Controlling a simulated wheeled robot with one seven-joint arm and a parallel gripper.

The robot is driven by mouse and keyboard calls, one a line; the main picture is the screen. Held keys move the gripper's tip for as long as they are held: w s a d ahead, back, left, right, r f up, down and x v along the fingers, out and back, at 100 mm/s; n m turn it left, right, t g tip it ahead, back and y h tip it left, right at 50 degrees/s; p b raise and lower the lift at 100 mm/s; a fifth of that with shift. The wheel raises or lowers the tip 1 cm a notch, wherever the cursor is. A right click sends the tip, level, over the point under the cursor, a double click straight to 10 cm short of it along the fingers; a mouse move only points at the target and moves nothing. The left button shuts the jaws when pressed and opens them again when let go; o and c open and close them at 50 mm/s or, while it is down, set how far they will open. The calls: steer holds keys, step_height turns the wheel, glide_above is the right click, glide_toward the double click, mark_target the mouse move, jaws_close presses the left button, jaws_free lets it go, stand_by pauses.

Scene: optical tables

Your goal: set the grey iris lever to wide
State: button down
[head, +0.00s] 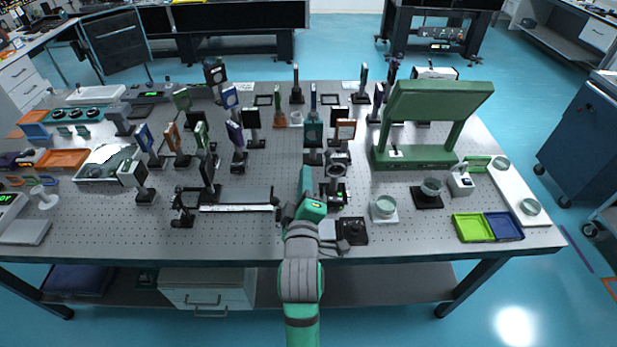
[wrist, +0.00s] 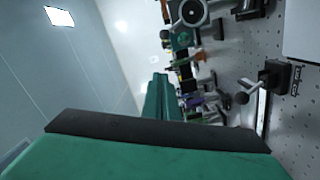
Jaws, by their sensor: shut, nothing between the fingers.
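A round, dark ring-shaped mount (head: 338,163), which looks like the iris, stands on a post near the middle front of the table. A round mount also shows at the top of the wrist view (wrist: 191,12). I cannot make out a grey lever on it or its setting. My gripper (head: 305,172) is green and reaches up just left of the ring mount, apart from it as far as I can tell. In the wrist view its green fingers (wrist: 157,97) are together with nothing between them. My own green and black hand covers the bottom of that view.
The perforated table (head: 250,232) is crowded with post-mounted optics. A long rail (head: 236,207) lies left of my gripper, and a black stage (head: 352,231) is close at right front. A green frame (head: 435,105) stands at right.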

mark_target(330, 159)
steer(key=w+d+f, duration=0.1)
steer(key=w+d, duration=0.3)
steer(key=w, duration=0.4)
steer(key=shift+f, duration=0.4)
